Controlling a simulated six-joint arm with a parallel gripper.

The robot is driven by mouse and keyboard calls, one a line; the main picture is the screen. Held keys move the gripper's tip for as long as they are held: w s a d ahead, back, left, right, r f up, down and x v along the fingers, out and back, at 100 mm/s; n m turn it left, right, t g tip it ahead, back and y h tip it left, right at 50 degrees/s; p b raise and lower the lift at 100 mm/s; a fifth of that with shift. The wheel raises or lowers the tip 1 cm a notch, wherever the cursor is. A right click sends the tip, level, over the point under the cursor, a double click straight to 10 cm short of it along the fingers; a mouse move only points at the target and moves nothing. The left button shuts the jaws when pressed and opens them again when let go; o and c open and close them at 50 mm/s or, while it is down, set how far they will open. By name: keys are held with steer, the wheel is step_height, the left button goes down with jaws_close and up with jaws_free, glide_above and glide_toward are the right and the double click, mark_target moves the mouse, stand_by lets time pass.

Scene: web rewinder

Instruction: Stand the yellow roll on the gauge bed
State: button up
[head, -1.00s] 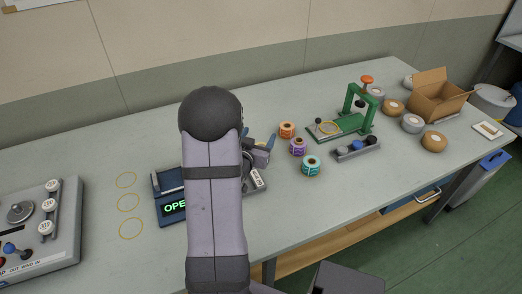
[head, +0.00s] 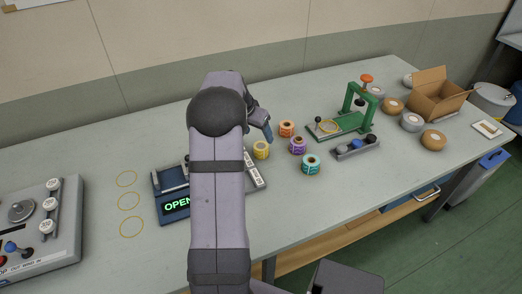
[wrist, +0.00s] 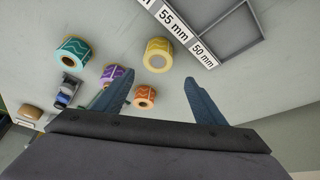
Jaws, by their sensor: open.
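The yellow roll (head: 261,150) stands on the bench with its hole facing up. It sits close to the size-marked strip (head: 254,172) of the gauge, apart from my gripper. In the wrist view the yellow roll (wrist: 158,56) is beyond my fingertips, near the "55 mm" label. My gripper (wrist: 158,82) is open, with nothing between its fingers. In the head view my gripper (head: 266,131) is above and behind the roll. My arm hides much of the gauge; its lit "OPEN" display (head: 177,205) shows left of the arm.
Orange (head: 287,129), purple (head: 297,145) and teal (head: 311,164) rolls stand right of the yellow roll. A green press (head: 345,124) and a rack with knobs (head: 357,149) are farther right. Yellow rings (head: 129,201) mark the bench at left, beside a control panel (head: 40,222).

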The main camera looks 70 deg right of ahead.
mark_target(261, 145)
steer(key=shift+s+a+f+m, duration=0.15)
steer(key=shift+s+a+m, duration=0.15)
steer(key=shift+a+m, duration=0.15)
steer(key=shift+m, duration=0.25)
steer(key=shift+f, duration=0.1)
steer(key=shift+p+x, duration=0.3)
steer(key=shift+x, duration=0.7)
steer(key=shift+a+p+x, duration=0.15)
steer(key=shift+p+x, duration=0.3)
steer(key=shift+x, duration=0.45)
steer(key=shift+a+p+x, duration=0.15)
steer(key=shift+p+x, duration=0.3)
steer(key=shift+x, duration=1.4)
steer(key=c, duration=1.3)
steer(key=shift+o, duration=0.2)
steer(key=shift+w, duration=0.1)
